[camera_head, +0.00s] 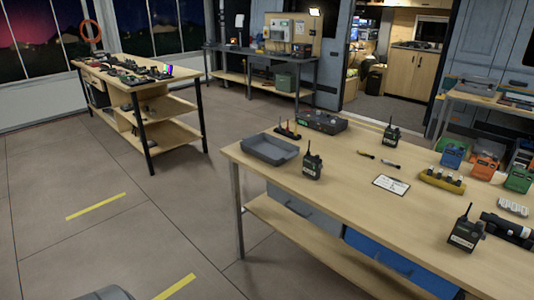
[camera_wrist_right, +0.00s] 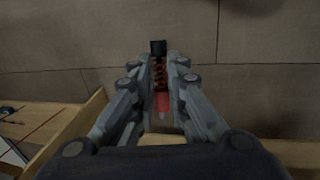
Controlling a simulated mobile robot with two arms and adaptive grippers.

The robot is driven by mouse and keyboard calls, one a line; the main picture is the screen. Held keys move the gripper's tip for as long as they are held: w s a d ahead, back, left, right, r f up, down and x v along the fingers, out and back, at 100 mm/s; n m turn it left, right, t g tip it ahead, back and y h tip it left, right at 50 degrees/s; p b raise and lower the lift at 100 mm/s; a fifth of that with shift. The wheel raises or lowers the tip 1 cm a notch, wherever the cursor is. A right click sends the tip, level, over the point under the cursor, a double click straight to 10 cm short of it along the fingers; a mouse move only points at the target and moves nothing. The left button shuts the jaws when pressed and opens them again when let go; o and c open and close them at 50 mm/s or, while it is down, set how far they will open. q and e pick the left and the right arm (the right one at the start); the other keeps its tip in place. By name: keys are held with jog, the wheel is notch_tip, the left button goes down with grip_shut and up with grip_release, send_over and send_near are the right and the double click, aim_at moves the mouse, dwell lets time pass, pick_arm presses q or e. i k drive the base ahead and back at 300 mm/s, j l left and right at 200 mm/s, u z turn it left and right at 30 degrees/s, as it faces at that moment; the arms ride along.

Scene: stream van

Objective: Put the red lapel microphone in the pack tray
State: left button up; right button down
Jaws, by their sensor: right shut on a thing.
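In the right wrist view my right gripper (camera_wrist_right: 160,82) is shut on the red lapel microphone (camera_wrist_right: 162,102). The microphone has a red body, a dark coiled part and a black tip, which points away from me between the fingers. The floor shows behind it. A grey open tray (camera_head: 270,160), likely the pack tray, sits at the near left corner of the wooden table in the head view, and looks empty. Neither gripper shows in the head view.
The table (camera_head: 335,200) holds a black radio (camera_head: 312,161) just right of the tray, a dark control box (camera_head: 321,122) behind, a clipboard (camera_head: 391,185) and orange and blue packs further right. A second workbench (camera_head: 140,88) stands at the left. The floor between is clear.

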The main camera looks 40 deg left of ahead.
aim_at(269, 152)
jog(key=i+u, duration=0.1)
jog(key=u, duration=1.25)
jog(key=i+l+u, duration=0.15)
jog(key=i+u, duration=0.15)
jog(key=u, duration=0.15)
jog(key=i+l+u, duration=0.3)
jog(key=u, duration=0.2)
jog(key=i+l+u, duration=0.2)
jog(key=l+u, duration=0.25)
